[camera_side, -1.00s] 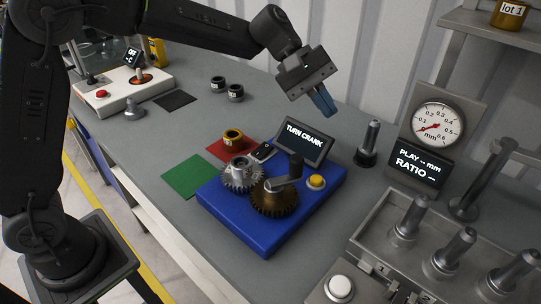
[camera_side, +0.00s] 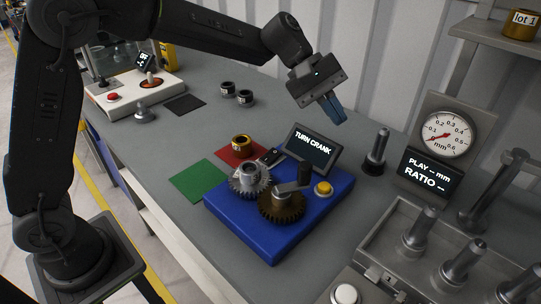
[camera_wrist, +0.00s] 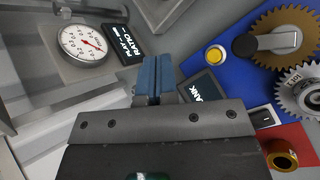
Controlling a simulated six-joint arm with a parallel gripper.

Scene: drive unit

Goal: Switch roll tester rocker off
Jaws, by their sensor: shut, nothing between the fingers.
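The roll tester has a blue base (camera_side: 275,240) with a screen (camera_side: 311,148) reading TURN CRANK. Its rocker (camera_side: 271,156) is a small black switch with a light mark, left of the screen behind the gears. It also shows in the wrist view (camera_wrist: 263,116), beside my gripper's body at right; its on or off position is too small to tell. A silver gear and a bronze gear with crank (camera_side: 284,200) sit on the base. My gripper (camera_side: 333,112) is shut and empty, above and behind the screen, apart from everything. Its blue fingers show in the wrist view (camera_wrist: 153,76).
A yellow button (camera_side: 323,188) is on the base. A brass ring (camera_side: 241,144) sits on a red mat, with a green mat (camera_side: 201,181) beside it. A dark post (camera_side: 376,150), dial gauge (camera_side: 445,135) and grey tray with pins stand right. Free bench lies behind the tester.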

